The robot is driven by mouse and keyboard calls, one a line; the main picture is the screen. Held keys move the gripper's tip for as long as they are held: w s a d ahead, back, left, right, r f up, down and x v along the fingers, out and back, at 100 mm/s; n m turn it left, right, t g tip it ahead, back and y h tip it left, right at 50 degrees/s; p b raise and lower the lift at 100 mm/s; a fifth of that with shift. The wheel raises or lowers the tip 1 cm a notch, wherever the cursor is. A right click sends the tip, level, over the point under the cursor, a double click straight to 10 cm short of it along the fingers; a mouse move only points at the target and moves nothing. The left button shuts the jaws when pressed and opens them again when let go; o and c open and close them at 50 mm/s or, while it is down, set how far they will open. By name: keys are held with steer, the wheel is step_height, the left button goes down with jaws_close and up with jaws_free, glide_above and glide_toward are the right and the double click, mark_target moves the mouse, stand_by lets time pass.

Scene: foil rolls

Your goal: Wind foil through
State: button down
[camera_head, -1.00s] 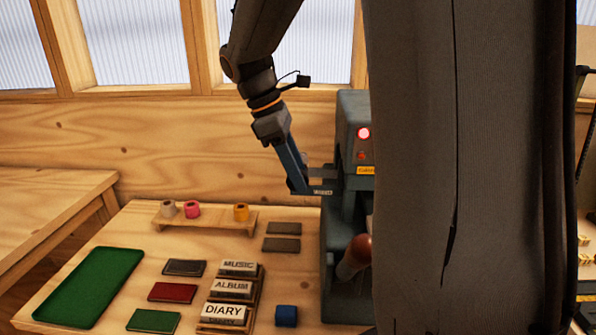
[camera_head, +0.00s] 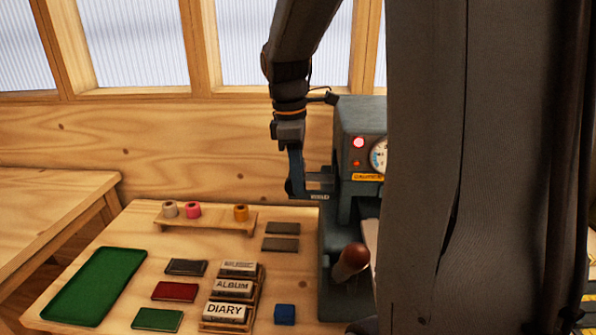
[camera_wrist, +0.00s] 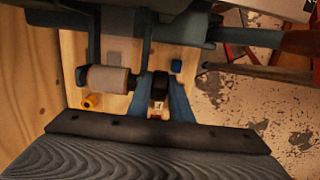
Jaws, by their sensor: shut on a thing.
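The dark grey machine (camera_head: 350,125) stands at the right of the bench, partly hidden by my arm. It has a lit red lamp, a gauge and a wooden-knobbed lever (camera_head: 352,262). My gripper (camera_head: 322,186) is at its left side. In the wrist view, a pale foil roll (camera_wrist: 108,79) sits on a dark spindle. Just right of it, the blue fingers of my gripper (camera_wrist: 160,84) are shut on a black knob (camera_wrist: 160,88) in line with the roll. The head view does not show this roll clearly.
A wooden rack (camera_head: 208,223) holds grey, pink and gold rolls. A green tray (camera_head: 95,287), coloured covers (camera_head: 174,291), a stand of lettered blocks (camera_head: 230,285), dark plates (camera_head: 281,244) and a blue block (camera_head: 285,314) lie on the bench.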

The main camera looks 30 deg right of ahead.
steer(key=shift+s+d+t+y+p, duration=0.1)
steer(key=shift+d+t+y+p, duration=0.15)
steer(key=shift+t+y+p, duration=0.6)
steer(key=shift+y+b, duration=0.35)
steer(key=c, duration=1.6)
jaws_free()
steer(key=r, duration=0.2)
steer(key=r+b, duration=0.1)
steer(key=r, duration=0.2)
steer(key=d+r+b, duration=0.1)
steer(key=r, duration=0.1)
steer(key=shift+s+r, duration=0.3)
steer(key=shift+s, duration=0.05)
